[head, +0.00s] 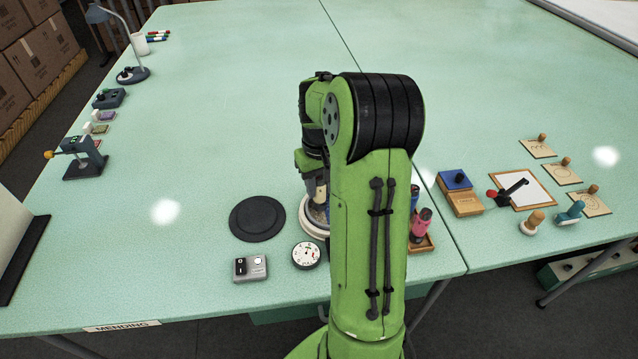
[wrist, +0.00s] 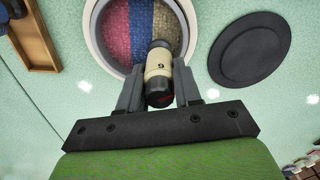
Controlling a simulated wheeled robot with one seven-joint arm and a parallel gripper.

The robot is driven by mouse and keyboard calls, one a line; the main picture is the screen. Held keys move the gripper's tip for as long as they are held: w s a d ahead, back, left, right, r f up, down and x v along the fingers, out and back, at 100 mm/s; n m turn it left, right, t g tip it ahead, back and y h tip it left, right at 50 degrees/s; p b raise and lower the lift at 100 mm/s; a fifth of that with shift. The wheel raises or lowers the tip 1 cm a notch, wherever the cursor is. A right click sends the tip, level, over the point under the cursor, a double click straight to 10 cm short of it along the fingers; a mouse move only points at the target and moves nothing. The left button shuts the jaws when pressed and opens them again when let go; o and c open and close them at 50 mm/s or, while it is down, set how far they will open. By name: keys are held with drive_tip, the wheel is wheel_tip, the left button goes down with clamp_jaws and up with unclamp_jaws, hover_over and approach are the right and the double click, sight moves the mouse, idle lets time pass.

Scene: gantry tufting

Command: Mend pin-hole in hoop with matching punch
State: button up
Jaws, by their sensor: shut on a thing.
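In the wrist view my gripper (wrist: 158,88) is shut on a cream punch (wrist: 158,66) with a dark end, a red mark and a digit that reads as 6 or 9. Beyond it lies the hoop (wrist: 91,42), a white ring around pink, blue and beige tufted stripes. The punch's far end overlaps the beige stripe near the blue one; I cannot tell whether it touches. No pin-hole can be made out. In the head view my arm hides most of the hoop (head: 308,228) and gripper. Pink and blue punches (head: 421,224) stand in a wooden tray (head: 424,246).
A flat black disc (head: 257,218) lies left of the hoop. A round dial (head: 306,255) and a grey switch box (head: 250,268) sit in front. To the right are a blue pad on a wooden box (head: 459,195), a framed white board (head: 535,188) and stamps. The middle-left table is clear.

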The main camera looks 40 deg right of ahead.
drive_tip(key=shift+f, duration=0.55)
idle(1.4)
wheel_tip(320, 180, up, 7)
drive_tip(key=p, duration=0.6)
drive_tip(key=shift+r, duration=0.15)
idle(0.3)
